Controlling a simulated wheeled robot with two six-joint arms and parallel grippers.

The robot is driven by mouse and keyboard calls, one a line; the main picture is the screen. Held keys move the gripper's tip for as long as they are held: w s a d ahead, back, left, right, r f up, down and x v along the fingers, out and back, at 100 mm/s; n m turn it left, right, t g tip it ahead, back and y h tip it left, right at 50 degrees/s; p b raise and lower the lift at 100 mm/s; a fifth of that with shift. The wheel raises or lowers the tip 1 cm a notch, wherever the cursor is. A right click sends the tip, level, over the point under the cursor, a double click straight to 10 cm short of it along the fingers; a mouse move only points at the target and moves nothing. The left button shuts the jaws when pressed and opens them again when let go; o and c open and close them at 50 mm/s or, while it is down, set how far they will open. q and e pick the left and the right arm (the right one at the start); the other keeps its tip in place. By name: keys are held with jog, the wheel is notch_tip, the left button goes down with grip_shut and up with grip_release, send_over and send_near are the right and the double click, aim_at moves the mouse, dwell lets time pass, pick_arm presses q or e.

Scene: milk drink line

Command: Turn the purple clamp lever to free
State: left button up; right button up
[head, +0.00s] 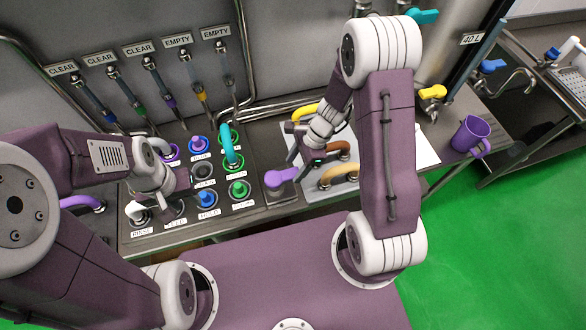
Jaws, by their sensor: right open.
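A purple lever (281,178) with a rounded end sits at the right end of the panel of coloured ports, by the front edge of the counter. I take it for the clamp lever; its marking is too small to read. My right gripper (298,162) is open, just above and to the right of this lever, pointing down; I cannot tell whether it touches it. My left gripper (167,201) is over the left part of the panel, partly hidden by its own wrist, and its fingers are unclear.
Coloured ports and a teal bent pipe (231,146) stand between my grippers. A grey tray (309,192) with yellow and brown bent pipes lies right of the lever. A purple jug (470,136) stands further right. A purple bent pipe (82,202) is at the far left.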

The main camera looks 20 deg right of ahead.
jog(key=shift+s+a+f, duration=0.15)
jog(key=shift+f, duration=0.25)
jog(key=shift+s+a+f, duration=0.1)
jog(key=shift+a+f, duration=0.05)
jog(key=shift+f, duration=0.25)
jog(key=shift+w+f, duration=0.1)
jog(key=shift+a, duration=0.1)
grip_shut()
jog(key=shift+w, duration=0.1)
dwell(0.6)
